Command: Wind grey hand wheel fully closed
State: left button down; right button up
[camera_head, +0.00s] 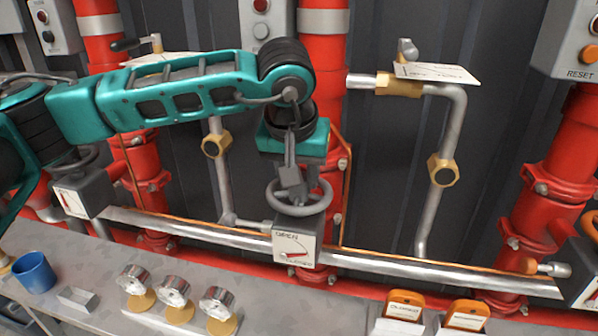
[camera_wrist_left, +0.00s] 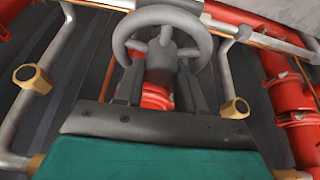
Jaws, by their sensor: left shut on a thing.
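The grey hand wheel (camera_head: 313,205) sits on top of a dark valve box at the middle of the head view. It also shows large at the top of the left wrist view (camera_wrist_left: 121,38). A white plate (camera_head: 285,243) on the box front reads OPEN above and CLOSED below; its red pointer lies low, close to the CLOSED word. My left gripper (camera_head: 291,184) reaches down onto the wheel from above and is shut on it. Its fingers (camera_wrist_left: 163,82) reach the wheel's middle; the exact contact is partly hidden. My right gripper is in neither view.
A silver pipe (camera_head: 410,268) runs behind the bench. Another valve box (camera_head: 85,191) is at left. Red columns (camera_head: 545,195) rise behind.

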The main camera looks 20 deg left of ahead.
pick_arm(q)
jog(key=m+h, duration=0.1)
jog(key=m, duration=0.2)
jog(key=shift+a, duration=0.15)
jog(key=m+h, duration=0.1)
jog(key=m, duration=0.1)
jog(key=m+p, duration=0.1)
jog(key=m, duration=0.1)
jog(key=shift+g+h, duration=0.4)
jog(key=c, duration=0.8)
grip_release()
